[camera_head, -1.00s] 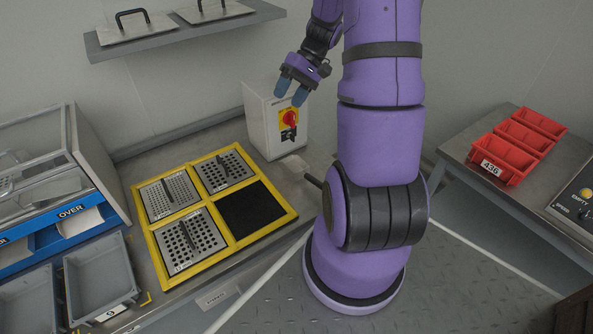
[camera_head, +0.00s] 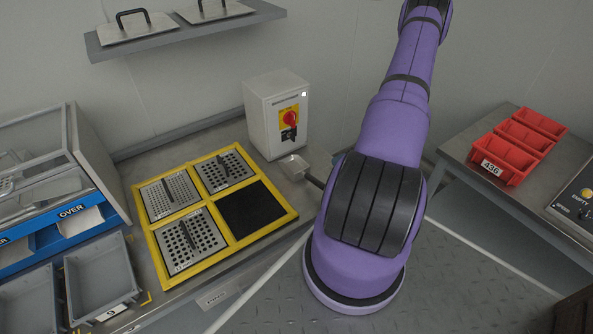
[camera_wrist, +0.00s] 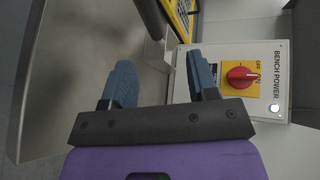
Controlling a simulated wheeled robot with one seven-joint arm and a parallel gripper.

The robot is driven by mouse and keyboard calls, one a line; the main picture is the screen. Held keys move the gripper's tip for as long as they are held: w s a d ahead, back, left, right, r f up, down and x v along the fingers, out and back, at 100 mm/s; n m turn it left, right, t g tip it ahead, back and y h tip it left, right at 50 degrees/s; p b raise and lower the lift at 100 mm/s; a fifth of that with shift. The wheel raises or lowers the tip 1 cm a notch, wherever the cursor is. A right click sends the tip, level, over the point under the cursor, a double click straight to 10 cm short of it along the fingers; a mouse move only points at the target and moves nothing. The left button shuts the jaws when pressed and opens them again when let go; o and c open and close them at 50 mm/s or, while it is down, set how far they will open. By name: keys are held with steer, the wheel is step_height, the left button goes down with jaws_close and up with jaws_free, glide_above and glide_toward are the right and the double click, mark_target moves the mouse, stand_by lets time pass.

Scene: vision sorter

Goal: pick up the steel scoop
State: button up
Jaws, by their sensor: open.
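The steel scoop (camera_head: 293,166) lies on the bench, in front of the switch box, in the head view. Its dark handle points down and right and is partly hidden by my arm. My gripper (camera_wrist: 161,72) shows in the wrist view with its two blue fingers wide apart and nothing held between them. A pale grey metal piece (camera_wrist: 156,54) shows beyond the gap between the fingers; I cannot tell for sure if it is the scoop. In the head view my gripper is out of sight.
The switch box with a red knob (camera_head: 278,108) stands behind the scoop; it shows right of my fingers in the wrist view (camera_wrist: 262,128). A yellow frame (camera_head: 160,255) with perforated plates lies left. Red bins (camera_head: 503,158) sit on the right table.

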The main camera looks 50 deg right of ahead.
mark_target(310, 177)
steer(key=shift+a+f, duration=0.1)
steer(key=shift+f, duration=0.3)
steer(key=shift+x, duration=5.15)
steer(key=shift+w+f, duration=0.15)
jaws_close()
